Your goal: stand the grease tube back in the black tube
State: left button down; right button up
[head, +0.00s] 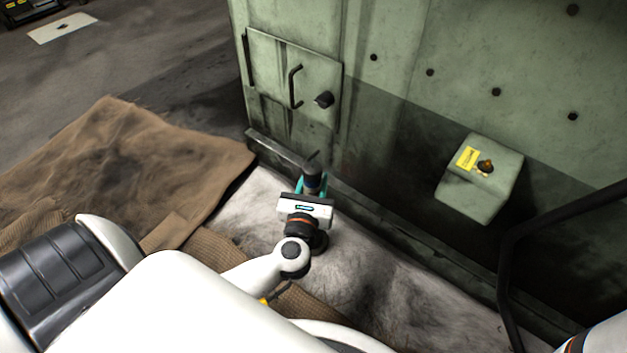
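My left arm reaches in from the lower left, and its gripper (312,184) is over the pale floor strip beside the green machine. Its teal fingers lie on both sides of a dark, upright cylinder with a thin tip, which looks like the grease tube (314,177). The fingers appear shut on it; its lower part is hidden behind the gripper body.
The green machine wall (400,130) stands close behind the gripper, with a handled door (310,85) and a jutting box (482,180). A black bent rail (506,270) rises at right. A brown cloth (120,165) covers the floor at left.

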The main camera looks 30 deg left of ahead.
pick_arm(q)
jog(key=shift+f, duration=0.15)
dwell(0.4)
jog(key=shift+f+b, duration=2.8)
jog(key=shift+f, duration=0.6)
jog(key=c, duration=0.9)
grip_release()
jog(key=shift+f, duration=0.1)
jog(key=shift+o, duration=0.2)
